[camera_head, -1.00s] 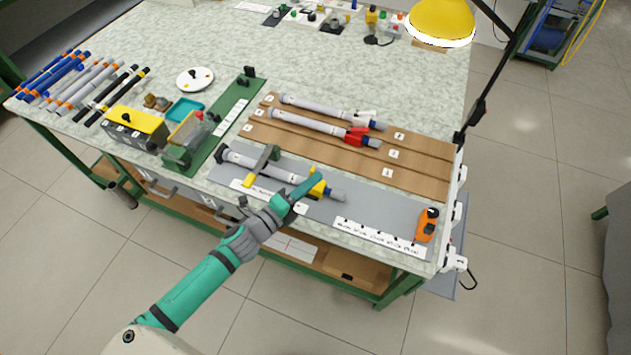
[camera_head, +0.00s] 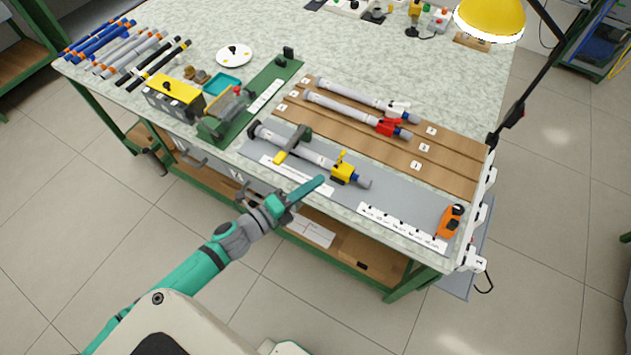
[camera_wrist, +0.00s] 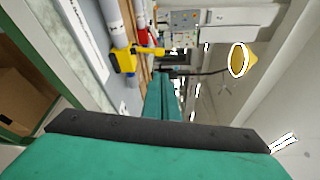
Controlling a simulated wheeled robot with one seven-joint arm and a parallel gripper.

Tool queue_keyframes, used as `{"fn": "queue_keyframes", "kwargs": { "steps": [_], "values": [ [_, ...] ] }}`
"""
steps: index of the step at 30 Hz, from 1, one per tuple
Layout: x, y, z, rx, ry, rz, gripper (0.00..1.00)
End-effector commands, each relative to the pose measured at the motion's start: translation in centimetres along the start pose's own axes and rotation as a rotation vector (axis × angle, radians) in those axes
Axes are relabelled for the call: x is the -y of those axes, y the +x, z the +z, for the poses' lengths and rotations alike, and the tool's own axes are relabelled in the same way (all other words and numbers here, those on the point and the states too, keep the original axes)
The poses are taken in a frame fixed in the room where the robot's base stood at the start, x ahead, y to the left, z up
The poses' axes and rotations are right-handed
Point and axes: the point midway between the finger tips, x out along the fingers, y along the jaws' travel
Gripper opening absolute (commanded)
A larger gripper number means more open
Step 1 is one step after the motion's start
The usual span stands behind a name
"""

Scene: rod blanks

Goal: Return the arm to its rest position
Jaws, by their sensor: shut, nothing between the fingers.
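My gripper (camera_head: 306,188) is shut and empty, in front of the bench's near edge and apart from the parts on it. In the wrist view its closed fingers (camera_wrist: 163,95) point away from the camera. A grey rod with a yellow clamp (camera_head: 343,173) lies on the grey mat (camera_head: 384,200), just beyond my fingertips. The yellow clamp also shows in the wrist view (camera_wrist: 124,60), left of my fingers. My arm reaches up from the lower left of the head view.
Two rods, one with a red clamp (camera_head: 390,127) and one with a white clamp (camera_head: 398,108), lie on the brown board (camera_head: 450,150). An orange tool (camera_head: 450,220) sits at the mat's right end. A yellow lamp (camera_head: 489,18) hangs at the back right. The floor in front is clear.

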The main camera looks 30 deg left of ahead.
Motion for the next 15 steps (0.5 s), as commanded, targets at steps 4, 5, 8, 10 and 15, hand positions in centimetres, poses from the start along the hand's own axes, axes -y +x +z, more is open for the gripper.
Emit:
{"fn": "queue_keyframes", "kwargs": {
  "steps": [4,5,8,10,15],
  "values": [
    [0.0,0.0,0.0,0.000,0.000,0.000,0.00],
    [0.0,0.0,0.0,0.000,0.000,0.000,0.00],
    [0.0,0.0,0.0,0.000,0.000,0.000,0.00],
    [0.0,0.0,0.0,0.000,0.000,0.000,0.00],
    [-0.7,-1.2,-0.9,0.005,-0.049,0.018,0.00]
  ]
}}
